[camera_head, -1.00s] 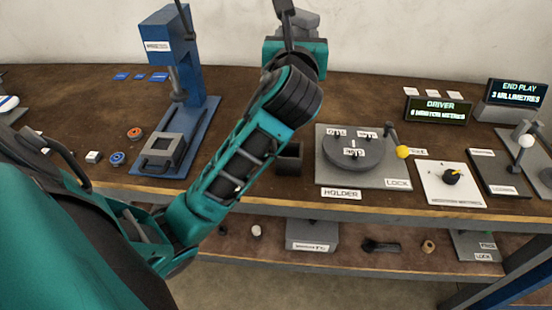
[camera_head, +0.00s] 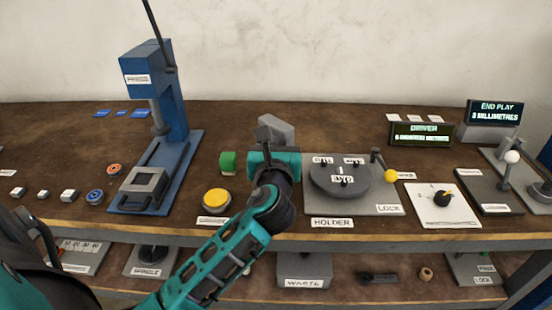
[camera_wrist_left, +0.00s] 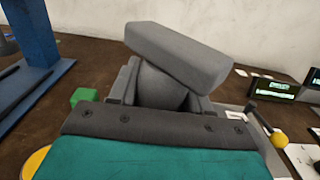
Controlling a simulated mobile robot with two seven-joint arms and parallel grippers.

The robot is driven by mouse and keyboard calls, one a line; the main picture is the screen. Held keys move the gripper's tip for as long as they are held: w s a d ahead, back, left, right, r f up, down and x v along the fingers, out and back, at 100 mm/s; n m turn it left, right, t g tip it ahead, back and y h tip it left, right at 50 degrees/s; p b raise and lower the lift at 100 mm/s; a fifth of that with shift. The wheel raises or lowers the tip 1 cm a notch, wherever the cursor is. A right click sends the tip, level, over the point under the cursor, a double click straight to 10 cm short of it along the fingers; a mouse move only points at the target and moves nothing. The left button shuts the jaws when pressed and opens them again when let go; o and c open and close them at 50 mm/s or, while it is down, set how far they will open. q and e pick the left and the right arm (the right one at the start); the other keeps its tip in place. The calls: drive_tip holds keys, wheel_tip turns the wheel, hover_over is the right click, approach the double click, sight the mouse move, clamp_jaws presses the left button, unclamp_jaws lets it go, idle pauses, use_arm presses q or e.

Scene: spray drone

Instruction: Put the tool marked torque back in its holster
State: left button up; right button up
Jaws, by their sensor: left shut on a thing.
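A grey tool (camera_head: 278,131) with a blocky, tilted top is held in my left gripper (camera_head: 268,148), low over the middle of the bench. In the left wrist view, the fingers (camera_wrist_left: 158,92) are shut around the rounded grey body (camera_wrist_left: 162,86) under the slanted block (camera_wrist_left: 180,54). No torque marking is readable on it. The holster cannot be made out; my gripper and forearm cover the bench directly below and in front of the tool. My right gripper is not in view.
Right of the gripper is the holder plate (camera_head: 388,209) with a round disc and yellow-knobbed lever. Left are a green block (camera_head: 228,162), a yellow button (camera_head: 216,199) and a blue press (camera_head: 180,150). The driver display (camera_head: 422,134) stands behind. Open bench lies behind the gripper.

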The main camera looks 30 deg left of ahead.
use_arm(q)
drive_tip(key=shift+f+b, duration=0.7)
drive_tip(key=shift+f, duration=1.3)
drive_tip(key=shift+f, duration=0.15)
drive_tip(key=o, duration=1.2)
drive_tip(key=shift+r, duration=0.2)
drive_tip(key=v, duration=1.2)
drive_tip(key=shift+s, duration=0.1)
drive_tip(key=shift+f, duration=0.1)
